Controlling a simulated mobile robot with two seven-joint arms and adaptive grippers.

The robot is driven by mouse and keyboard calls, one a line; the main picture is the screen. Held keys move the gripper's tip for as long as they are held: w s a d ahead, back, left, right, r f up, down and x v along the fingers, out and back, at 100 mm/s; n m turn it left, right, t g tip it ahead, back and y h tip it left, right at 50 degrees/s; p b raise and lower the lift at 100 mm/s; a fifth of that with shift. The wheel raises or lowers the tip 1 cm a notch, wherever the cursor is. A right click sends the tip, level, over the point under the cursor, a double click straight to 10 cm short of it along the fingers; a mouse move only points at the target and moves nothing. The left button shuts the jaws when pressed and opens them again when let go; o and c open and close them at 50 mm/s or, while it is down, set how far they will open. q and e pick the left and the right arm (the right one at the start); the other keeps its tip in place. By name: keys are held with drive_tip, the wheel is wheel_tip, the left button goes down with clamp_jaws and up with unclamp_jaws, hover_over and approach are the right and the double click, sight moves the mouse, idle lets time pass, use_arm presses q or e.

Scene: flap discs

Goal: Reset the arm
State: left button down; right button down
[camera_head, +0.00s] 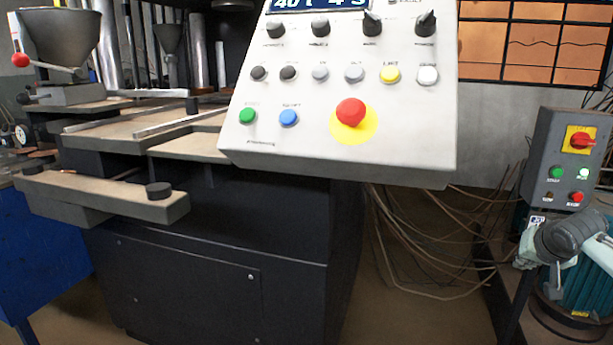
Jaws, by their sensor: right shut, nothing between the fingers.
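My right arm comes in at the right edge, and its gripper (541,250) is in front of the lower part of a small grey control box. The gripper is shut with nothing held. My left gripper is not in view. A large pale control panel (300,100) fills the upper middle, with a red emergency button (350,112) on a yellow disc, a green button (247,116), a blue button (288,118) and several knobs. My right gripper is well to the right of this panel and below it.
The small control box (545,150) has a red switch on a yellow plate. A black machine (200,270) with a metal hopper (60,38) stands at the left, beside a blue cabinet (45,250). Loose cables (440,245) lie on the floor between machine and box.

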drive_tip(key=s+d+f+n+g+h, duration=0.1)
drive_tip(key=s+d+f+n, duration=0.1)
drive_tip(key=s+d+f, duration=0.4)
drive_tip(key=s+d+f+n+g+h, duration=0.1)
drive_tip(key=s+f+n, duration=0.15)
drive_tip(key=f, duration=0.45)
drive_tip(key=s+d+f+n+g+h, duration=0.1)
drive_tip(key=s+d+f+n, duration=0.1)
drive_tip(key=s+d+f, duration=0.4)
drive_tip(key=s+d+f+n+g+h, duration=0.1)
drive_tip(key=s+d+f+n, duration=0.15)
drive_tip(key=s+f, duration=0.45)
drive_tip(key=s+d+f+n+h, duration=0.15)
drive_tip(key=s+f+n, duration=0.25)
drive_tip(key=s, duration=0.5)
drive_tip(key=s+a+f+m+y, duration=0.1)
drive_tip(key=a+f, duration=0.5)
drive_tip(key=a, duration=0.6)
drive_tip(key=s+a+f+m+g+y, duration=0.1)
drive_tip(key=s+a+f+y, duration=0.3)
drive_tip(key=a, duration=0.8)
drive_tip(key=s+a+f+m+g+y, duration=0.1)
drive_tip(key=s+a+f+m+y, duration=0.1)
drive_tip(key=a+f, duration=0.5)
drive_tip(key=a, duration=0.5)
drive_tip(key=shift+s+a+f+m, duration=0.25)
drive_tip(key=shift+s+f+m, duration=0.05)
drive_tip(key=shift+m, duration=0.1)
drive_tip(key=shift+y, duration=0.25)
drive_tip(key=shift+w, duration=0.1)
